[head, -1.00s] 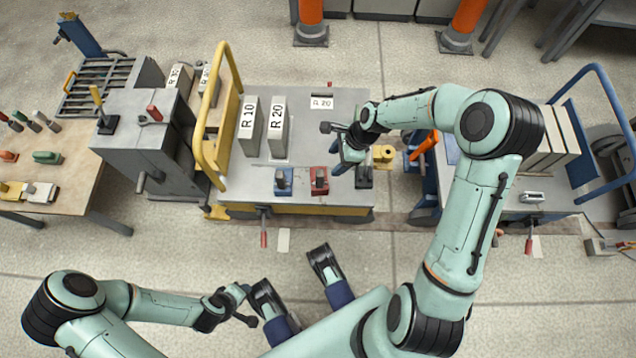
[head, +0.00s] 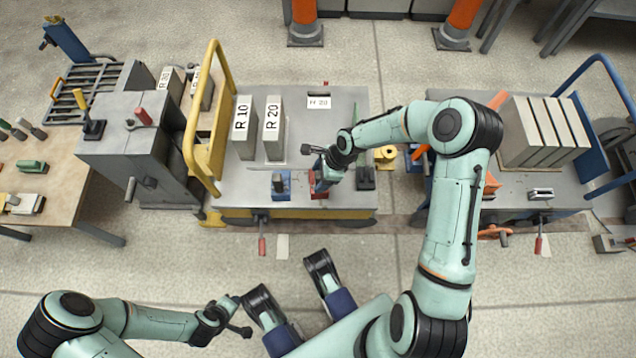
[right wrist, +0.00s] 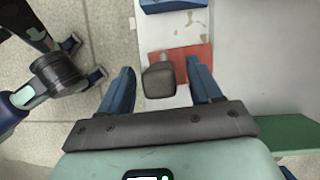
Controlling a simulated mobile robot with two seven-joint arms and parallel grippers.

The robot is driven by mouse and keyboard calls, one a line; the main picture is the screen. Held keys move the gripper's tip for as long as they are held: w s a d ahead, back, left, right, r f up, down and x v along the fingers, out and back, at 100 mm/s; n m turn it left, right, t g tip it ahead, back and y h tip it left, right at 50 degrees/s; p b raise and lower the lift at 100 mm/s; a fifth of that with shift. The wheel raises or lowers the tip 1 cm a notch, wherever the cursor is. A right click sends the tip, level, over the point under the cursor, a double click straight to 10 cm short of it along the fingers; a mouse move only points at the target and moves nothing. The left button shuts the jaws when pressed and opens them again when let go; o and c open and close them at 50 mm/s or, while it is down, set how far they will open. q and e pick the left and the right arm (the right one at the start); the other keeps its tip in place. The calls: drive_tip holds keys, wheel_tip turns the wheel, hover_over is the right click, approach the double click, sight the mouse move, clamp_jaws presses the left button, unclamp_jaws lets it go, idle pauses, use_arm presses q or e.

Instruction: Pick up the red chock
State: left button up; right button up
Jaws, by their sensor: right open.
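The red chock (head: 318,194) sits near the front edge of the grey cart top (head: 345,205), largely covered by my right gripper (head: 322,178) in the head view. In the right wrist view its red base (right wrist: 193,52) and dark upright knob (right wrist: 159,82) show. The open blue fingers of my right gripper (right wrist: 160,68) stand either side of the knob, with a gap on both sides. My left gripper (head: 236,314) is low over the floor in front of the cart, apart from the chock; its jaws are too small to read.
A blue chock (head: 281,186) stands just left of the red one. A dark chock (head: 366,181) and a yellow block (head: 385,154) are to the right. Panels marked R 10 (head: 243,130) and R 20 (head: 273,130) stand behind. A yellow rail (head: 210,130) borders the cart's left.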

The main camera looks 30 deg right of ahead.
drive_tip(key=shift+w+f, duration=0.1)
clamp_jaws()
idle(0.3)
